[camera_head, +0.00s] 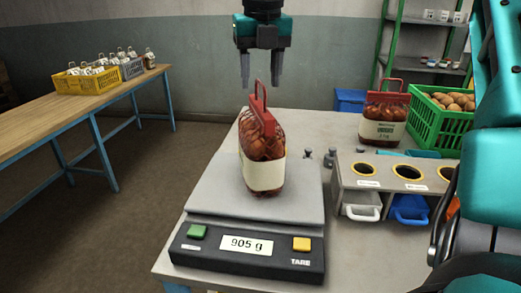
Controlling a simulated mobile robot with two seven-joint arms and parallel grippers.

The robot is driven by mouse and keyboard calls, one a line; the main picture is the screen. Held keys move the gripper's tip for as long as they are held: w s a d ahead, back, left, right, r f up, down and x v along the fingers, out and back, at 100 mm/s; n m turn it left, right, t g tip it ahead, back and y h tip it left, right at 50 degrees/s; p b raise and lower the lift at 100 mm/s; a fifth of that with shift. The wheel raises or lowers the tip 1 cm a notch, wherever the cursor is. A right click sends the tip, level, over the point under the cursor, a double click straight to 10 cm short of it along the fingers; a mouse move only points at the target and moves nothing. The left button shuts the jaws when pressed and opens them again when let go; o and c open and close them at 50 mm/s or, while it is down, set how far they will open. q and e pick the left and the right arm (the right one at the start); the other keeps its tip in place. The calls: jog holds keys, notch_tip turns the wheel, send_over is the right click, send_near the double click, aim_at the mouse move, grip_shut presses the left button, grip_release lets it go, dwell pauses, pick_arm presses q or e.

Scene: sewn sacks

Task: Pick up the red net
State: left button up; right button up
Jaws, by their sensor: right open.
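A red net sack (263,150) of round brown-orange produce, with a pale label band and a red top with a loop handle, stands upright on the plate of a scale (215,195). The scale's display reads 905 g. My right gripper (261,82) hangs above the sack, fingers pointing down and apart, with nothing between them. A second, similar red net sack (383,115) with a pale label stands farther back on the right. My left gripper is not in view.
A green crate (437,130) of brown round produce stands at the back right. In front is a grey stand (390,172) with round holes and white and blue scoops or bins below. Small metal weights (329,158) stand beside the scale.

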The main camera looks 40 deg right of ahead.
aim_at(261, 106)
jog(key=f, duration=0.6)
jog(key=shift+w+d+f, duration=0.2)
jog(key=shift+d, duration=0.05)
grip_shut()
dwell(1.2)
